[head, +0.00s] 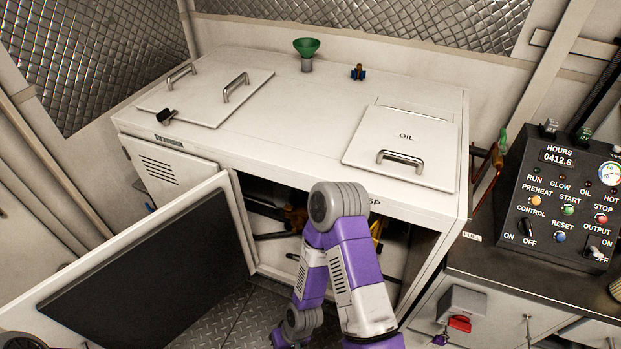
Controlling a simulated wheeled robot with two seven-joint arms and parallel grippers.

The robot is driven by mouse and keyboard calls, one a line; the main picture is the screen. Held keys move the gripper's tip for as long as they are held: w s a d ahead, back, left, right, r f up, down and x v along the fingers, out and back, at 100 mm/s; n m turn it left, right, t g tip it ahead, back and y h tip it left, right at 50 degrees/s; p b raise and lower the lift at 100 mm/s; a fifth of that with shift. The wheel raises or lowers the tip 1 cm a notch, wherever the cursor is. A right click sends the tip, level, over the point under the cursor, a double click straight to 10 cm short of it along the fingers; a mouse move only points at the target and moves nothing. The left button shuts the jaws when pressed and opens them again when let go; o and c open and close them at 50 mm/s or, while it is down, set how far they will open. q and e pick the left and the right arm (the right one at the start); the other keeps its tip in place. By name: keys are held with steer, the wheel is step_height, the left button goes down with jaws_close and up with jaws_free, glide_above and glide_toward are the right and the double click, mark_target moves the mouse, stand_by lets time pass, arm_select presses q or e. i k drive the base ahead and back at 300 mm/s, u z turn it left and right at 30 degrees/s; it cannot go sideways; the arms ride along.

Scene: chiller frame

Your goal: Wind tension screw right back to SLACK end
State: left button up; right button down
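The white cabinet (300,110) stands in the middle of the head view with its front door (150,280) swung open to the left. Inside the dark opening I see an orange-brown part (295,216) and a yellow part (377,228), both partly covered by my purple and grey arm. I cannot make out the tension screw or its SLACK end; the arm and shadow hide much of the interior. The arm bends in front of the opening, and its lower end runs down to the bottom of the picture. Neither gripper's fingers show.
A control panel (560,200) stands at right. A metal tread floor (235,318) lies below the opening.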

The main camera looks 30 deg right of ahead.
mark_target(402, 228)
steer(key=k, duration=1.1)
steer(key=z, duration=0.85)
